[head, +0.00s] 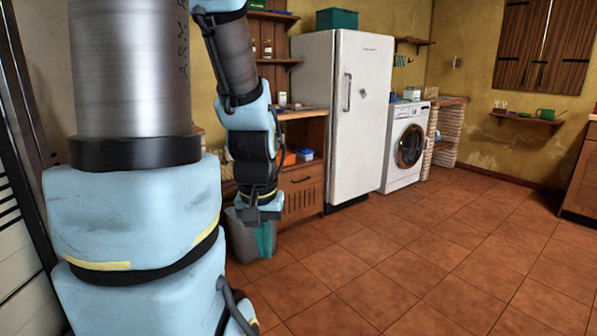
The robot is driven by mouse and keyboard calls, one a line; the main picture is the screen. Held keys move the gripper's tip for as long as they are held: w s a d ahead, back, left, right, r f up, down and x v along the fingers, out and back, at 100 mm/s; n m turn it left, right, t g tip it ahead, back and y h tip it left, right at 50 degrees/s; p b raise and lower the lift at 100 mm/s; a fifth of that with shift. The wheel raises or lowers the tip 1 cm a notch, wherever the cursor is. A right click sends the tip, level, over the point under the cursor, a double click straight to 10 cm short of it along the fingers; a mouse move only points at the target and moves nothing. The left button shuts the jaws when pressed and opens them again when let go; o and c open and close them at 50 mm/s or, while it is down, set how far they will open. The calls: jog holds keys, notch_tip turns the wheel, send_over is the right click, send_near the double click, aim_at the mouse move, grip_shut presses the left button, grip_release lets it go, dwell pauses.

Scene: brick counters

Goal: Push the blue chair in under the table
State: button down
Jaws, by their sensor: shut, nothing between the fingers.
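No blue chair and no table with a chair place shows in the head view. My gripper (264,213) hangs at the end of my arm, left of centre, in front of a grey bin. It points down, is small and dark in the picture, and is shut with nothing in it.
A grey bin (240,242) with a teal part stands on the floor behind my gripper. Beyond are a wooden cabinet (302,190), a white fridge (352,130) and a washing machine (405,150). The tiled floor (430,255) at centre and right is clear. A wooden counter (580,180) stands at far right.

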notch_tip(320, 180, up, 14)
jog(key=p, duration=1.1)
jog(key=shift+f, duration=0.25)
jog(key=shift+f, duration=0.1)
